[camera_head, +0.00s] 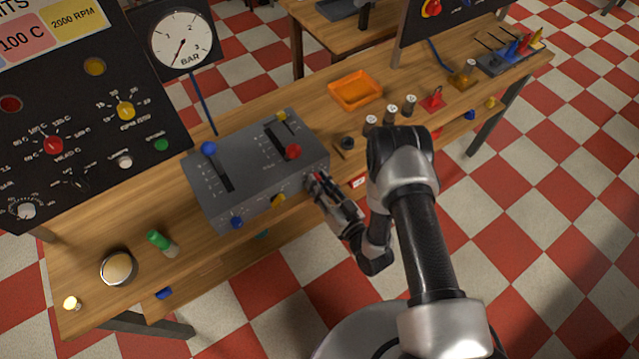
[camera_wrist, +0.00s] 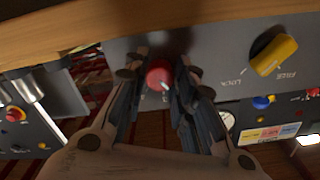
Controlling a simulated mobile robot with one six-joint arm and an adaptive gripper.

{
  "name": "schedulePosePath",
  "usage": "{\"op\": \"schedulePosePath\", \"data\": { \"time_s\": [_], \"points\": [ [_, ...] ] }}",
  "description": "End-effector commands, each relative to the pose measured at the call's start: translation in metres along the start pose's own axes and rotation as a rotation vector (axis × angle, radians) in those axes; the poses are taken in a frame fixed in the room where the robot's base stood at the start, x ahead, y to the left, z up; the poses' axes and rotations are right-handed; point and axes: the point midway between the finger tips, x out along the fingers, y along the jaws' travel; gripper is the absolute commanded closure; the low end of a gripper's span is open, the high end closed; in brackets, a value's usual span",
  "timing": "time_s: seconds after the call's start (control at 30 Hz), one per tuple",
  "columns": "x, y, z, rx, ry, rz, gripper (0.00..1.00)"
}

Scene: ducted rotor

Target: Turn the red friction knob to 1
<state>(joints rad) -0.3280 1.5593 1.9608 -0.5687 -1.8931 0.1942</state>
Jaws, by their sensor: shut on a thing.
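The red friction knob (camera_wrist: 159,75) sits on the front face of the grey lever box (camera_head: 196,190). In the wrist view it lies between the two fingers of my gripper (camera_wrist: 160,82), which is shut on it. A pale pointer mark shows on the knob; the scale marks beside it are too small and covered to read. In the head view my gripper (camera_head: 316,183) is at the right end of the box's front face, and its fingers mostly hide the knob.
A yellow LOCK/FREE knob (camera_wrist: 273,54) is beside the red one on the same face, and a blue knob (camera_head: 237,222) is farther left. Blue (camera_head: 208,148) and red (camera_head: 293,151) lever balls stand on top. The wooden table edge (camera_wrist: 60,30) runs close to my gripper.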

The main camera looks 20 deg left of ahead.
Motion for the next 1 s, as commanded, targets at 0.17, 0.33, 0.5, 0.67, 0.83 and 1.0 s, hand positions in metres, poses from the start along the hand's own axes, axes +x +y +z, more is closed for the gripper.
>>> {"op": "schedulePosePath", "data": {
  "time_s": [0.17,0.33,0.5,0.67,0.83,1.0],
  "points": [
    [0.0011,0.0002,-0.0018,-0.168,0.005,-0.002,1.00],
    [0.0012,0.0005,-0.0020,-0.329,0.005,-0.001,1.00],
    [0.0012,0.0008,-0.0023,-0.483,0.006,-0.001,1.00],
    [0.0013,0.0009,-0.0024,-0.608,0.006,-0.001,1.00],
    [0.0013,0.0011,-0.0026,-0.712,0.007,-0.001,1.00],
    [0.0014,0.0012,-0.0027,-0.780,0.007,0.000,1.00]
  ]
}}
